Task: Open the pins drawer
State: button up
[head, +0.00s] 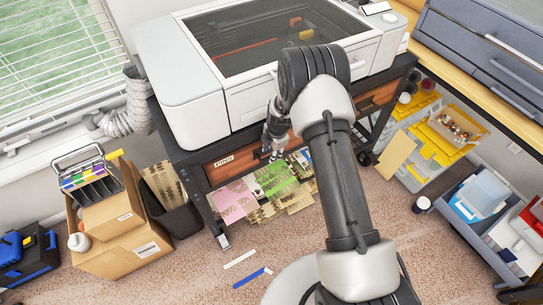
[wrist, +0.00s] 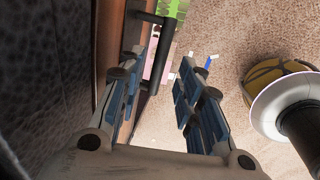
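The pins drawer (head: 240,162) is a reddish-brown wooden front with a pale "PINS" label (head: 224,160), set in the dark stand under the large white machine. It looks flush with the stand. My gripper (head: 271,153) is at the right part of this drawer front and hides some of it. In the wrist view my gripper (wrist: 158,62) is open, with blue-padded fingers apart. The dark bar handle (wrist: 154,68) shows between the two fingertips, in front of the wooden drawer face (wrist: 109,38). I cannot tell whether either finger touches the handle.
The white machine (head: 172,85) sits above the drawer. Colourful sheets (head: 268,185) lie below it. Cardboard boxes (head: 113,220) stand at left, a grey bin (head: 480,225) at right. The carpet (head: 190,270) in front is mostly clear, with small white and blue strips.

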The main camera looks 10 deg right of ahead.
jog(key=shift+w+f, duration=0.15)
jog(key=shift+f, duration=0.5)
jog(key=shift+w+f, duration=0.15)
jog(key=shift+f, duration=0.5)
jog(key=shift+c, duration=0.3)
grip_shut()
